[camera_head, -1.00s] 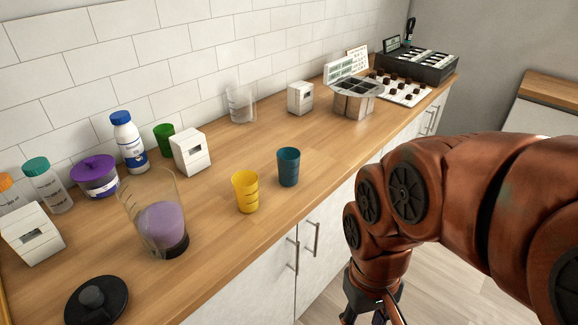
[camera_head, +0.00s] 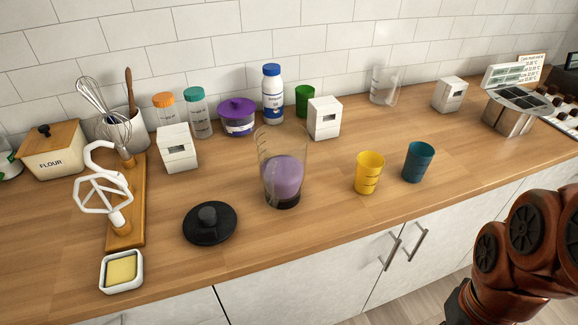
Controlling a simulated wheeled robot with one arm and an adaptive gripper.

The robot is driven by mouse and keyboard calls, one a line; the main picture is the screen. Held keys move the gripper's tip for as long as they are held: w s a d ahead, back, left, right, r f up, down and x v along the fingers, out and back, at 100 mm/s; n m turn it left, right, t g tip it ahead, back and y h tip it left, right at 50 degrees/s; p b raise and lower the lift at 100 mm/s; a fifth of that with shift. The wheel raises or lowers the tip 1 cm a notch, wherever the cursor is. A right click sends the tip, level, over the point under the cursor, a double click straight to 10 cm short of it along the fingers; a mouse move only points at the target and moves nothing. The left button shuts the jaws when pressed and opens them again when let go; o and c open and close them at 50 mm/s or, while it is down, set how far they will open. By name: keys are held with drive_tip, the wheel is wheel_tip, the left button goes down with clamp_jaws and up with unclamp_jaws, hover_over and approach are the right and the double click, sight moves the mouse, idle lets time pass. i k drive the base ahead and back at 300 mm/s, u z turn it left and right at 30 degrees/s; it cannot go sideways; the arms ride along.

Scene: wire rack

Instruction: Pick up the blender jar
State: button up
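The blender jar (camera_head: 283,180) is a clear, tall jar with purple contents and a dark base. It stands upright on the wooden counter (camera_head: 330,222), near the middle of the view. A round black lid (camera_head: 209,223) with a knob lies on the counter to the left of the jar, apart from it. My copper-coloured arm is at the lower right, in front of the cabinets and away from the jar. My gripper is outside the frame now, so its fingers are hidden.
A yellow cup (camera_head: 369,173) and a teal cup (camera_head: 417,162) stand right of the jar. Behind it are a purple-lidded pot (camera_head: 237,117), a white bottle (camera_head: 273,94) and a white box (camera_head: 324,118). A butter dish (camera_head: 121,271) sits front left. The counter before the jar is clear.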

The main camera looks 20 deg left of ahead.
sight(282, 147)
drive_tip(key=z, duration=0.5)
drive_tip(key=k, duration=1)
drive_tip(key=u, duration=1.8)
drive_tip(key=i, duration=0.5)
